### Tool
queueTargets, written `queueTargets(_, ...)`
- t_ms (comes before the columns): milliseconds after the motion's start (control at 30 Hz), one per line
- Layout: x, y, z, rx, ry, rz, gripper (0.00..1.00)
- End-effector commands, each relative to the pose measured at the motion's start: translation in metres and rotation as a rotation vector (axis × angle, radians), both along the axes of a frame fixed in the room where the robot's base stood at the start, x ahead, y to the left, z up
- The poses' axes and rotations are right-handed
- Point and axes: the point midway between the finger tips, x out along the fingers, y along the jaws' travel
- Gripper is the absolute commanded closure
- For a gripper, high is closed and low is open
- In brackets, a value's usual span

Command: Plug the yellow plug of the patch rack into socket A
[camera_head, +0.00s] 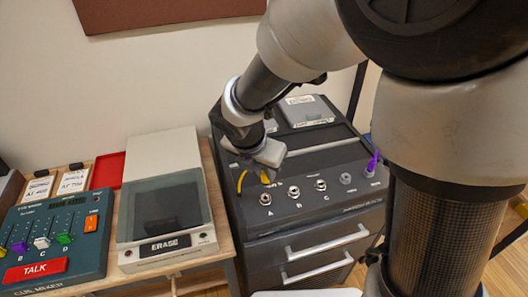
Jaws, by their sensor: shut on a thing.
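The patch rack (318,165) is a dark cabinet with a sloped top panel. Socket A (265,199) is the leftmost of a row of round metal sockets, beside socket B (294,191) and socket C (320,185). My gripper (265,172) is above and behind socket A, shut on the yellow plug (265,179). Part of a yellow cable (241,181) shows left of the gripper. The plug appears apart from socket A. Its tip and the fingertips are small and partly hidden.
A purple plug (374,163) stands at the right of the panel, near a grey socket (345,178). The ERASE unit (165,205) and the cue mixer (58,240) stand on the wooden table at left. A grey box (306,110) sits at the rack's back.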

Motion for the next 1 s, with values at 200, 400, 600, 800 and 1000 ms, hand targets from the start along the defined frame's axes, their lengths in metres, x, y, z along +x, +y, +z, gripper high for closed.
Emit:
queueTargets(200, 0.0, 0.0, -0.021, 0.001, 0.0, 0.0, 1.0)
queueTargets(400, 0.0, 0.0, -0.034, -0.001, 0.0, 0.0, 1.0)
queueTargets(600, 0.0, 0.0, -0.041, 0.0, 0.0, -0.002, 1.0)
queueTargets(800, 0.0, 0.0, -0.041, 0.0, 0.0, -0.001, 1.0)
queueTargets(1000, 0.0, 0.0, -0.04, 0.0, 0.0, -0.001, 1.0)
